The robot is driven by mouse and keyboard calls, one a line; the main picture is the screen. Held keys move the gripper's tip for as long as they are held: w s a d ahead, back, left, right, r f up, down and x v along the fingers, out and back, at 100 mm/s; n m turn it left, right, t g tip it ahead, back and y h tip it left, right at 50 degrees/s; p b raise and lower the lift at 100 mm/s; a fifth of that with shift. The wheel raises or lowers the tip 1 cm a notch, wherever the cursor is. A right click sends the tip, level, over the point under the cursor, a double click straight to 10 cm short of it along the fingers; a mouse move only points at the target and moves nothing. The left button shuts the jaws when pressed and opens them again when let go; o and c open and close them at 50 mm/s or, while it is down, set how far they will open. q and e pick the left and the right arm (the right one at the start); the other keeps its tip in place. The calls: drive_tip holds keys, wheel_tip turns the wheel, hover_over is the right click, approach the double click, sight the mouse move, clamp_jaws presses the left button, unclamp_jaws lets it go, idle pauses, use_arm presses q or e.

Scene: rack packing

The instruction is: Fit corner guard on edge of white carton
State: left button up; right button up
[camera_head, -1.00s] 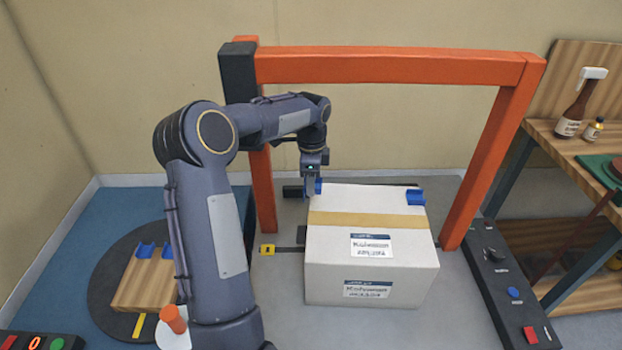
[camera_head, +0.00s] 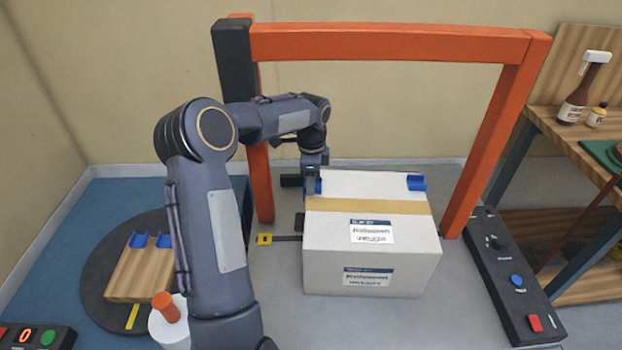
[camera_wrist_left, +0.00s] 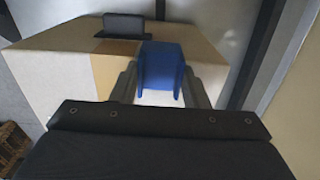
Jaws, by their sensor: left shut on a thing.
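The white carton (camera_head: 372,256) stands under the orange frame, with a tan tape band across its top and labels on its front and top. My left gripper (camera_head: 313,186) is at the carton's far left corner. It is shut on a blue corner guard (camera_wrist_left: 161,70), which also shows as a small blue piece in the head view (camera_head: 319,186). In the wrist view the guard sits between the fingers against the carton's edge; I cannot tell whether it is seated. Another blue corner guard (camera_head: 416,183) sits on the far right corner. My right gripper is not in view.
The orange frame (camera_head: 390,45) arches over the carton. A dark control panel (camera_head: 512,275) lies at right, beside a wooden shelf holding bottles (camera_head: 584,95).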

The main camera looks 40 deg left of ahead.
use_arm(q)
drive_tip(key=shift+w+d, duration=0.25)
drive_tip(key=shift+d, duration=0.05)
idle(0.5)
drive_tip(key=o, duration=1)
drive_tip(key=shift+r, duration=0.1)
wheel_tip(320, 180, up, 8)
drive_tip(key=shift+f+p, duration=0.15)
drive_tip(key=shift+p, duration=0.3)
